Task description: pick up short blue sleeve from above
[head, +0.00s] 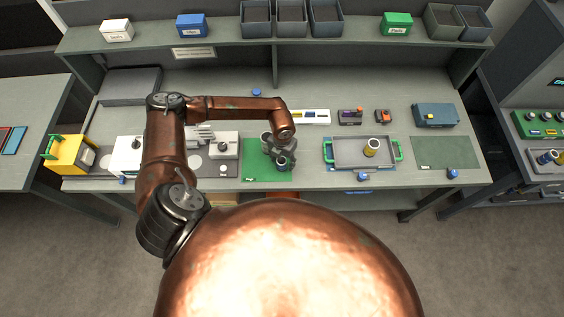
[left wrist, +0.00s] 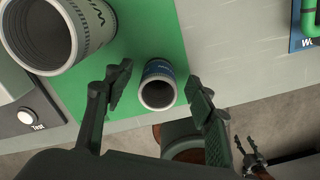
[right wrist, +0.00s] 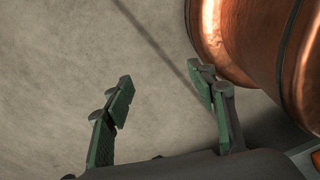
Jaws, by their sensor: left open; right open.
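The short blue sleeve (left wrist: 158,85) stands on the green mat (head: 255,173), its open round top facing the left wrist camera. It also shows in the head view (head: 282,163), partly covered by my gripper. My left gripper (left wrist: 160,88) is open above it, pointing down, with one finger on either side of the sleeve. Gaps show between the fingers and the sleeve. My right gripper (right wrist: 172,88) is open and empty over bare floor; its fingers also show at the lower right of the left wrist view (left wrist: 255,158).
A larger grey-white sleeve (left wrist: 60,30) stands on the mat close beside the left gripper. A grey tray (head: 346,160) with green handles and a gold sleeve (head: 371,148) is to the right. The bench's front edge is just below the mat.

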